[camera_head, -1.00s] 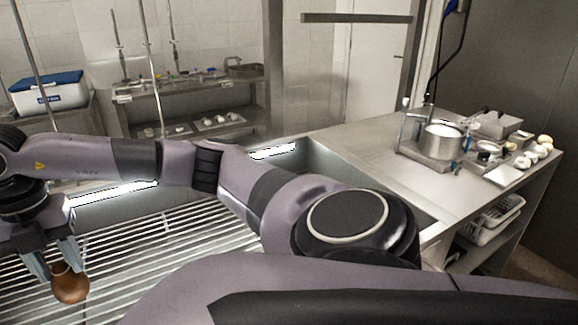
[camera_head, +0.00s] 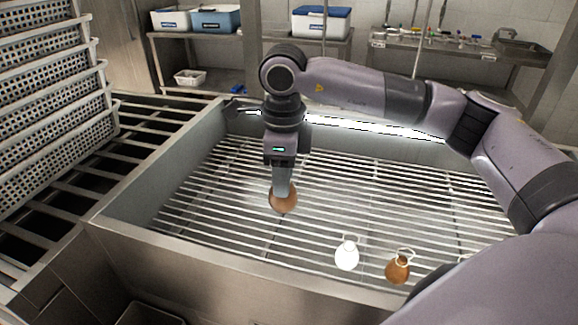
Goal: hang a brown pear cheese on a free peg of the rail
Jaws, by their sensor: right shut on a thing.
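My right gripper (camera_head: 283,187) points down over the slatted metal vat and is shut on a brown pear cheese (camera_head: 283,203). The cheese hangs below the fingers; its top is hidden by them. A second brown pear cheese (camera_head: 397,269) with a pale loop of string is near the front right of the vat, and a white pear cheese (camera_head: 347,254) with a loop is to its left. I cannot tell a rail or its pegs for certain in this view. My left gripper is not in view.
Stacked perforated white baskets (camera_head: 50,120) stand at the left on a dark slatted rack (camera_head: 75,190). The vat's raised steel rim (camera_head: 200,262) runs along the front. Cool boxes (camera_head: 320,22) and a shelf with small items (camera_head: 450,45) stand behind.

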